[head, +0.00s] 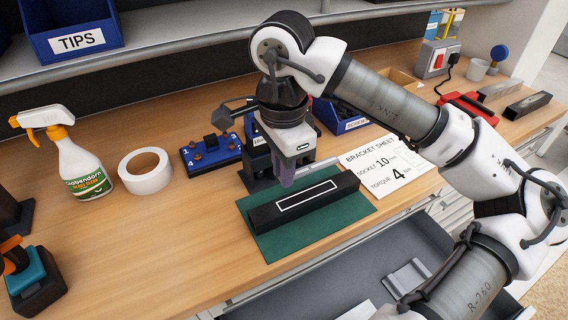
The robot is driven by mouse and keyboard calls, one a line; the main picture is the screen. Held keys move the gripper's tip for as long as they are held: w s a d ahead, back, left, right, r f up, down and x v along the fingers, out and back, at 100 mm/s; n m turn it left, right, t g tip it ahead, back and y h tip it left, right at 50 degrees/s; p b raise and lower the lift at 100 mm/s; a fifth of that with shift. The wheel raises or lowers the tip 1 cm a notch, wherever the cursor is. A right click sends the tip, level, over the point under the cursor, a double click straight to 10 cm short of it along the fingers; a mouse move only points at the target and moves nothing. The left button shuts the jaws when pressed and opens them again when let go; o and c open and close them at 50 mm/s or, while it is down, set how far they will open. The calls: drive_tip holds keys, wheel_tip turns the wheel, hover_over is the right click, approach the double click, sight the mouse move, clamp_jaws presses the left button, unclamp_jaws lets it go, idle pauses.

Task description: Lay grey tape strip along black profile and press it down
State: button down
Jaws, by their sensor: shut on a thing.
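The black profile (270,218) lies on a green mat (325,230) near the bench's front edge. A white outlined rectangle (308,194) runs along its top. My gripper (287,179) points down just behind and above the profile. It is shut on what looks like the grey tape strip (324,164), whose light grey end sticks out to the right of the fingers. The strip's other part is hidden behind the gripper. The strip appears above the profile; I cannot tell whether they touch.
A tape roll (146,182), spray bottle (75,165) and blue block (212,155) stand to the left. A bracket sheet (405,160) lies right of the mat. An open drawer (310,285) is below the front edge.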

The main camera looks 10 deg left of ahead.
sight(283, 205)
drive_tip(key=shift+f+b, duration=0.1)
drive_tip(key=shift+b, duration=0.25)
drive_tip(key=shift+f+b, duration=1.65)
drive_tip(key=shift+b, duration=0.2)
drive_tip(key=shift+f+b, duration=1.1)
drive_tip(key=shift+f, duration=0.05)
drive_tip(key=shift+f, duration=0.1)
drive_tip(key=shift+f+b, duration=0.5)
drive_tip(key=shift+b, duration=0.2)
drive_tip(key=c, duration=1.3)
unclamp_jaws()
